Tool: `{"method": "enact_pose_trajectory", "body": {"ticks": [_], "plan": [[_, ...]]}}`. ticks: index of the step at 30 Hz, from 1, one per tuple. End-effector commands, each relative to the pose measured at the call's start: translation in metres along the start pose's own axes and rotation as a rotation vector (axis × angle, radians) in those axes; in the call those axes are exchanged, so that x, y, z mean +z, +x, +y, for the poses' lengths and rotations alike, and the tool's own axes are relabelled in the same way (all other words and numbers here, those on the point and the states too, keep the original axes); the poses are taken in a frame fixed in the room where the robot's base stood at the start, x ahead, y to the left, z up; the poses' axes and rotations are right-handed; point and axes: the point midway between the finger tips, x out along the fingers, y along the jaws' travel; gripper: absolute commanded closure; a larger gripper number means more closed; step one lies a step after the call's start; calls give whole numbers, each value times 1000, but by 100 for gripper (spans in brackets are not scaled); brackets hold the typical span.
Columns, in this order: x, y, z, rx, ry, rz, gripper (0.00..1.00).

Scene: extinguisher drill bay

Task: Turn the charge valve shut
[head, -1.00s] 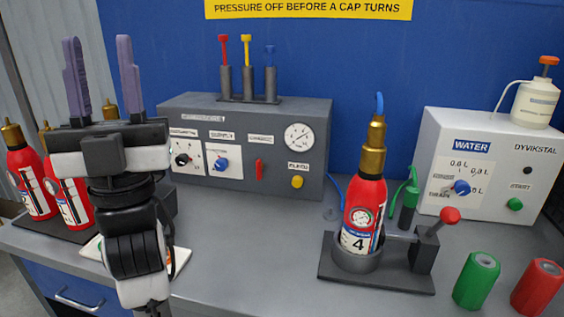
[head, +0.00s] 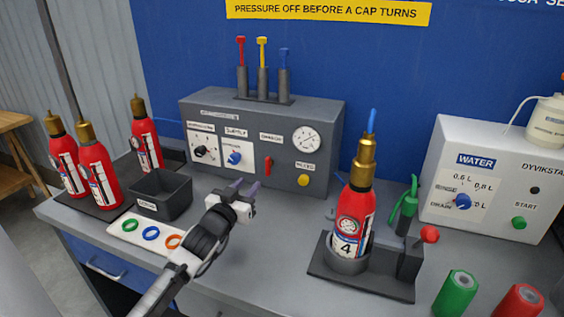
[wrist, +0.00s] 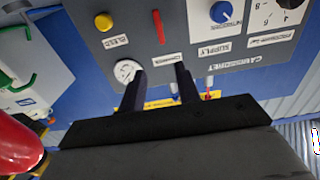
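The charge valve is a small red lever (head: 268,165) on the front of the grey panel box (head: 225,170). It stands upright, near vertical, under a small label. In the wrist view, which looks at the panel upside down, the same red lever (wrist: 158,27) lies beyond my fingertips. My gripper (head: 247,187) is in front of the panel, below and slightly left of the lever. Its two dark fingers (wrist: 160,72) are apart with nothing between them. They do not appear to touch the lever.
A yellow button (head: 303,180), a blue supply knob (head: 234,158) and a gauge (head: 305,138) surround the lever. Extinguisher 4 (head: 352,215) stands in a holder at right. A dark bin (head: 160,194) and a white ring tray (head: 125,228) lie left of my arm.

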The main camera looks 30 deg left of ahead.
Motion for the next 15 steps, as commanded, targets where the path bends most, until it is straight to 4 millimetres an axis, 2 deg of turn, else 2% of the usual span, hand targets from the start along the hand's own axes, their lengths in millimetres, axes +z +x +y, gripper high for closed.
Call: {"method": "enact_pose_trajectory", "body": {"ticks": [2, 5, 8, 15], "plan": [[8, -2, -6, -10, -8, -20, 67], [9, 5, -6, -10, -10, -23, 67], [8, 19, -5, -8, -11, -22, 67], [7, 65, -4, -7, -9, -22, 67]]}}
